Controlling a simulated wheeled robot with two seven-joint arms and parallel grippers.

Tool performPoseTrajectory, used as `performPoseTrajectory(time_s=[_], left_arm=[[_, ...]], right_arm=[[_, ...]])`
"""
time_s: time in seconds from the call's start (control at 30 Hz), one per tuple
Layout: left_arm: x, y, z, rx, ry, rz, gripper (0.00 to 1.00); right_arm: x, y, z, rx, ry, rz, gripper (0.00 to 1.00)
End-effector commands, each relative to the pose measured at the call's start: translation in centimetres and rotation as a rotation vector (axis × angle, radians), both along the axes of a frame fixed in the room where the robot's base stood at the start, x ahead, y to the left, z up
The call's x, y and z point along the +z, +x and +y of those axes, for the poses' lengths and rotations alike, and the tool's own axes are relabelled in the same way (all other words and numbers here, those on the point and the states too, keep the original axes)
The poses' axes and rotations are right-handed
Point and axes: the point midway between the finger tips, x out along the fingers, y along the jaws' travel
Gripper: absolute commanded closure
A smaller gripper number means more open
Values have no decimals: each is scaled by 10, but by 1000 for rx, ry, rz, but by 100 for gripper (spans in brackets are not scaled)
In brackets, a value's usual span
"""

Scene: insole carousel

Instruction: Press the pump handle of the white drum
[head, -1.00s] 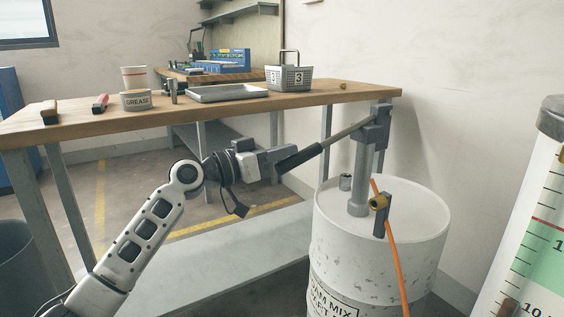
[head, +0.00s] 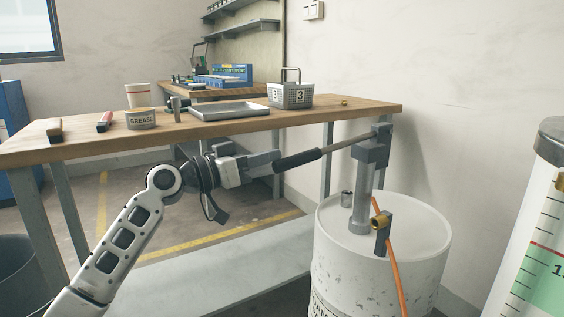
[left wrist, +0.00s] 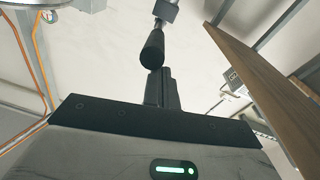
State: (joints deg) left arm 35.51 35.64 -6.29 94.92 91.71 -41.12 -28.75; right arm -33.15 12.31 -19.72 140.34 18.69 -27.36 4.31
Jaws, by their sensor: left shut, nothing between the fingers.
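The white drum (head: 335,262) stands right of centre in the head view, with an upright grey pump (head: 363,190) on its lid. The pump handle (head: 340,146) slopes down to the left from the pump head and ends in a black grip (head: 297,160). My left gripper (head: 276,158) is shut and empty, right at the free end of the grip. In the left wrist view the shut fingers (left wrist: 162,88) are close to the end of the black grip (left wrist: 153,48). I cannot tell whether they touch. My right gripper is not in view.
A wooden workbench (head: 220,127) behind my arm carries a grease tin (head: 141,120), a metal tray (head: 230,112) and a grey basket (head: 290,96). An orange hose (head: 395,268) hangs by the drum. A white container with a scale (head: 535,240) stands at the right edge.

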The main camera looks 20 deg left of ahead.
Motion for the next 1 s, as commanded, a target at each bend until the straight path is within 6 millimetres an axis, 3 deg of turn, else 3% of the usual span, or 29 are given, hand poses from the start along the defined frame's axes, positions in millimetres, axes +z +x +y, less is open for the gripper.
performPoseTrajectory(time_s=[0.2, 0.4, 1.0], left_arm=[[-4, -37, 31, -1, 2, 2, 100], [-3, -53, 45, -2, -1, -2, 100], [-1, -57, 48, -1, -3, -5, 100]], right_arm=[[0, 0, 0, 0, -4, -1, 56], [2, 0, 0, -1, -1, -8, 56], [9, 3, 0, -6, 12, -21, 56]])
